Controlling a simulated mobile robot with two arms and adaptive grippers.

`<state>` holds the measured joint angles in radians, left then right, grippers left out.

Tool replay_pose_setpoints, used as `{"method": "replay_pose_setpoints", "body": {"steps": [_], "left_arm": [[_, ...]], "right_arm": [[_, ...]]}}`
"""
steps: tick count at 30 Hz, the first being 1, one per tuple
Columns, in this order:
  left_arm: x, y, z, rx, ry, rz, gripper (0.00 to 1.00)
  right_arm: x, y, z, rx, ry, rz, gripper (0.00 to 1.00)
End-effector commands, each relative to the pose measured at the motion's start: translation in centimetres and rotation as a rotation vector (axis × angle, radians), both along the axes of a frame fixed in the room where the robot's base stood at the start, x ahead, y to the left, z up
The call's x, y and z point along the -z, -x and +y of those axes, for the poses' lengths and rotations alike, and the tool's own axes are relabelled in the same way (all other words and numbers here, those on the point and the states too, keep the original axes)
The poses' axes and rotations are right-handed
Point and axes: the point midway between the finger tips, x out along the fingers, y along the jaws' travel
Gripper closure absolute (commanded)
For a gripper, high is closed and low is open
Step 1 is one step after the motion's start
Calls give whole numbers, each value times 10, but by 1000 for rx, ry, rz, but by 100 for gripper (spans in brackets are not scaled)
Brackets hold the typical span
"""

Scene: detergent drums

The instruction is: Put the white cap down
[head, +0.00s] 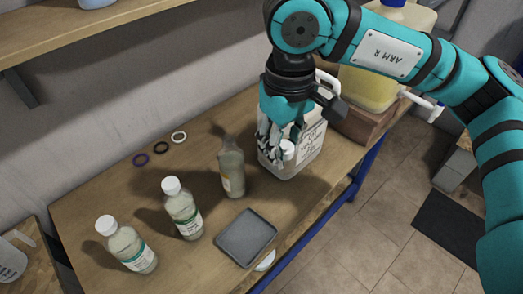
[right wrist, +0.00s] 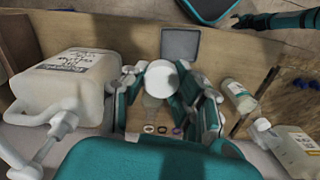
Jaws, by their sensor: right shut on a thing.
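My right gripper (head: 277,150) is shut on the white cap (right wrist: 162,75), which sits between its fingers in the right wrist view. In the head view the gripper is in front of the white jug (head: 309,148), above the table. A square grey tray (head: 246,238) lies near the table's front edge and looks empty; it also shows in the right wrist view (right wrist: 180,43). An open-necked bottle (head: 231,172) stands left of the gripper. What looks like my left gripper (right wrist: 247,21) shows small at the top right of the right wrist view; its jaws are unclear.
Two white-capped bottles (head: 182,212) (head: 130,248) stand at the left. Purple (head: 139,160), black (head: 161,147) and white (head: 179,137) rings lie near the wall. A yellow drum (head: 368,88) stands behind the jug. Table around the tray is mostly clear.

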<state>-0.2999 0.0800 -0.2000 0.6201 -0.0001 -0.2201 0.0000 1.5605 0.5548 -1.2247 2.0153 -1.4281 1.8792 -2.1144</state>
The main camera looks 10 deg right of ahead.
Motion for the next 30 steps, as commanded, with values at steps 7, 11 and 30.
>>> {"method": "replay_pose_setpoints", "body": {"steps": [7, 11, 30], "left_arm": [[0, 0, 0, 0, 0, 0, 60], [0, 0, 0, 0, 0, 0, 60], [0, 0, 0, 0, 0, 0, 60]], "right_arm": [[-12, 1, -1, 109, 0, 0, 100], [-11, -15, 20, 185, 1, 2, 100], [-10, -74, 91, 482, 1, 0, 100]]}}
